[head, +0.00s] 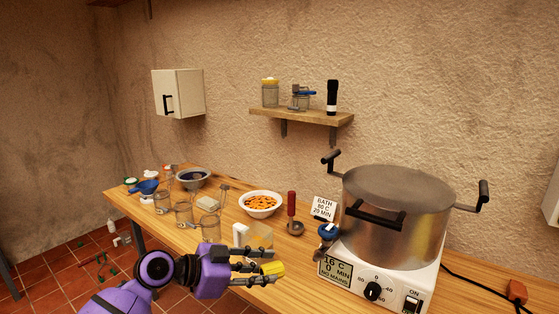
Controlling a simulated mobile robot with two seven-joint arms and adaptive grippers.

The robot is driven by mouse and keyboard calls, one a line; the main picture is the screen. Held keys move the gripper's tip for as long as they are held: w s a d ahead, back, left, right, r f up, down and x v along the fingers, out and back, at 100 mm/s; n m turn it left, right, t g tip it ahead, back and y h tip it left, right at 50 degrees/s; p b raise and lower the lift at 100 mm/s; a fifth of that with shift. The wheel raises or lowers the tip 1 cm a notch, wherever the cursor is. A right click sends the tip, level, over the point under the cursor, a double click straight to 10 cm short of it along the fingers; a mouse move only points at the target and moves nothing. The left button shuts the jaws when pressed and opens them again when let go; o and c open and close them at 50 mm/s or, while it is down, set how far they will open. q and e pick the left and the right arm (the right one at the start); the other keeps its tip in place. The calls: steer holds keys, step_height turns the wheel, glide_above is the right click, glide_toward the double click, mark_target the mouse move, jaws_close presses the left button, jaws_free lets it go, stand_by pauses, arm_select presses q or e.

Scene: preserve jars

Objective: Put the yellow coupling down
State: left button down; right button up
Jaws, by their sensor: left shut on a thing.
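My left gripper (256,268) comes in from the left on a purple arm, at the front edge of the wooden workbench. Its dark fingers are shut on the yellow coupling (273,268), a small bright yellow piece at the fingertips. The fingers hide part of the coupling. I cannot tell whether it touches the bench or is held above it. My right gripper is not in view.
A large steel pot (385,225) stands on a white heater (345,282) at right. A bowl of orange pieces (260,204), glass jars (184,213) and a dark bowl (192,178) stand further back.

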arm_select(q)
steer(key=w+a+r+n+t+y, duration=0.2)
steer(key=r+n+t+y, duration=0.2)
steer(key=r+n, duration=0.15)
steer(key=w+a+r+n+t+y, duration=0.25)
steer(key=r+n+y, duration=0.2)
steer(key=r, duration=0.25)
steer(key=s+a+r+n+y, duration=0.2)
steer(key=s+a, duration=0.3)
steer(key=a, duration=0.3)
steer(key=shift+r+n+t+y, duration=0.3)
steer(key=shift+r+t+y, duration=0.2)
steer(key=shift+y, duration=0.35)
